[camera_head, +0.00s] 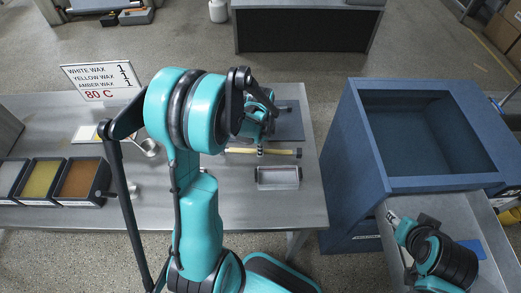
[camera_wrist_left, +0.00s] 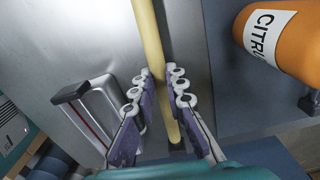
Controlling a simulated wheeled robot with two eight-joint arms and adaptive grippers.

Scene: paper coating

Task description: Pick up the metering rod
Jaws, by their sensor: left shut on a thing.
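The metering rod, a pale yellow stick with dark parts at its right end (camera_head: 288,152), lies level low over the metal table in the head view. It also runs upright through the left wrist view (camera_wrist_left: 148,38). My left gripper (camera_head: 261,150) is shut on the rod near its middle. Its two fingers (camera_wrist_left: 164,95) sit on either side of the rod in the left wrist view. Whether the rod touches the table I cannot tell. My right gripper (camera_head: 394,219) is at the lower right over a metal tray, and its jaw state is unclear.
A shallow metal pan (camera_head: 278,178) sits just in front of the rod. A grey pad (camera_head: 289,122) lies behind it. Wax bins (camera_head: 40,180) are at the left, and a blue cabinet (camera_head: 355,150) stands right of the table.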

